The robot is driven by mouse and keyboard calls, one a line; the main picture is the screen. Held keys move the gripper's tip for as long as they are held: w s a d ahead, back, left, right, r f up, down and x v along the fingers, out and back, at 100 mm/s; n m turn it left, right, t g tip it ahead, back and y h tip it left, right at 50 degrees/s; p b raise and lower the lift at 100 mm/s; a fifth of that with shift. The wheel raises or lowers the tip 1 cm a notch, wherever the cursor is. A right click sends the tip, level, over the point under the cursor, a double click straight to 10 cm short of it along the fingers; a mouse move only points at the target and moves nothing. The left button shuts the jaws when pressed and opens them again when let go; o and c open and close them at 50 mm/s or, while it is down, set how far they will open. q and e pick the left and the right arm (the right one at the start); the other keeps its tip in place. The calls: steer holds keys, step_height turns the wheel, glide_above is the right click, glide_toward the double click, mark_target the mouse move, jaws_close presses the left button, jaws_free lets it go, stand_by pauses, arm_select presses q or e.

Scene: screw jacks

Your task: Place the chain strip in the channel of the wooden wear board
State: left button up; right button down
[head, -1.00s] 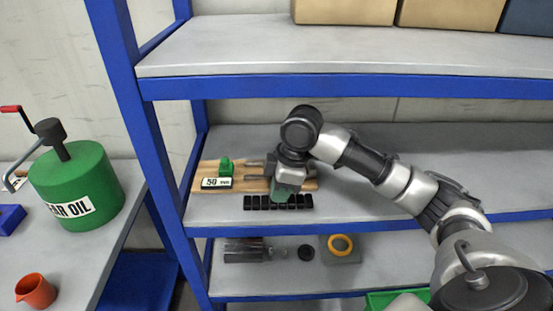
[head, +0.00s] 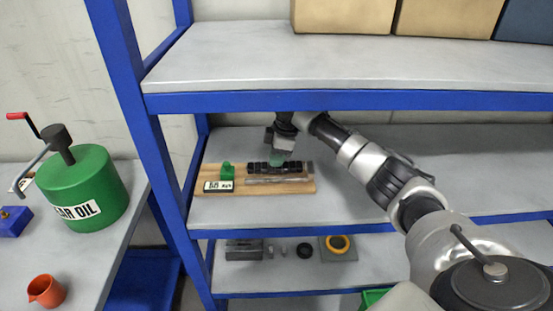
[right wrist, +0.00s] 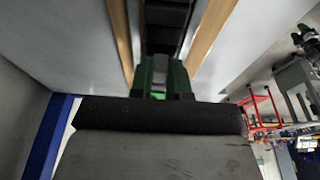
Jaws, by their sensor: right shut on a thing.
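The black segmented chain strip (head: 260,168) lies lengthwise over the rear part of the wooden wear board (head: 306,188) on the middle shelf. My right gripper (head: 281,160), with green fingertips, is shut on the strip from above, near its middle. A grey metal rail (head: 280,180) runs along the board in front of the strip. I cannot tell whether the strip rests in the channel or hangs just above it. In the right wrist view the strip (right wrist: 168,22) runs between the board's wooden edges (right wrist: 206,30), beyond the green fingers (right wrist: 163,78). My left gripper is out of view.
The upper shelf (head: 300,102) is close above my right arm. The middle shelf is clear right of the board.

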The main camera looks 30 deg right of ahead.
steer(key=shift+x, duration=0.8)
steer(key=shift+s+d+f, duration=0.1)
steer(key=shift+s+d, duration=0.05)
steer(key=shift+f, duration=0.15)
steer(key=c, duration=1.1)
jaws_free()
